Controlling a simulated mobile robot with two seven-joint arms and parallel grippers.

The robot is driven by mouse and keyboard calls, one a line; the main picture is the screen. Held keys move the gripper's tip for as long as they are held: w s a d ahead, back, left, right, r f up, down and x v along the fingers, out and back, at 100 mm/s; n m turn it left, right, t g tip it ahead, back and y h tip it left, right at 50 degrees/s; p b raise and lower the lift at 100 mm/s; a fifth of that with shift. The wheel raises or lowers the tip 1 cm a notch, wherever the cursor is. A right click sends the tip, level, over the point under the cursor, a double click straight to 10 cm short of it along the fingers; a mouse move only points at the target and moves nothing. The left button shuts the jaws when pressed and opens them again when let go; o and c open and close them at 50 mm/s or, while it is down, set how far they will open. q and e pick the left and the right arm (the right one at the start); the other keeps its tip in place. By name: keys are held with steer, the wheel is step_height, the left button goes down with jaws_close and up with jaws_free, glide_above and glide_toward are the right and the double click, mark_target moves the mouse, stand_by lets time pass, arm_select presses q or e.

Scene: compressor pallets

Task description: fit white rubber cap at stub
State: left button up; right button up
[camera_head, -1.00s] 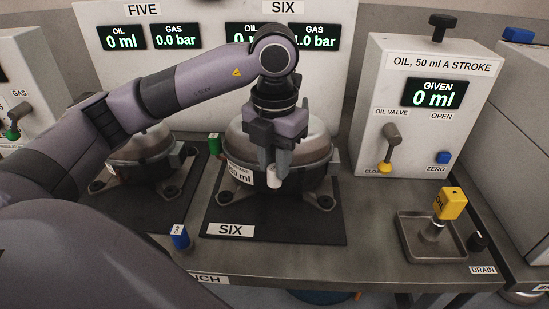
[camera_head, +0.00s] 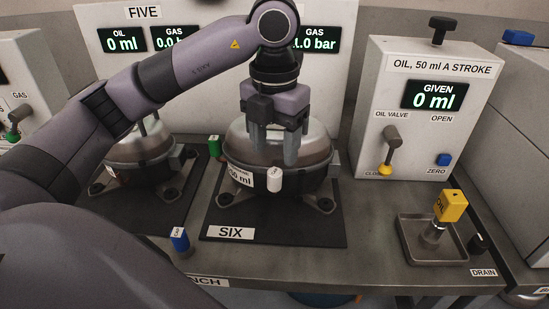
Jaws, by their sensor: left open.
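The white rubber cap (camera_head: 274,180) sits at the front of compressor six (camera_head: 305,172), a dark and silver dome on its pallet. The stub behind the cap is hidden, so I cannot tell how far the cap is on it. My left gripper (camera_head: 274,158) is open and empty, fingers pointing down, above and behind the cap in the picture and apart from it. My right gripper is not in view.
A green cap (camera_head: 214,146) stands at compressor six's left. A blue cap (camera_head: 180,240) stands at the bench's front. The oil station (camera_head: 420,130) and a tray (camera_head: 405,228) with a yellow oil fitting (camera_head: 450,205) are at right. Compressor five (camera_head: 140,160) is at left.

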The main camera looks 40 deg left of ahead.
arm_select(q)
steer(key=shift+s+d+r+p, duration=0.1)
steer(key=shift+r+p, duration=0.2)
steer(key=shift+r, duration=1.1)
steer(key=shift+f, duration=0.1)
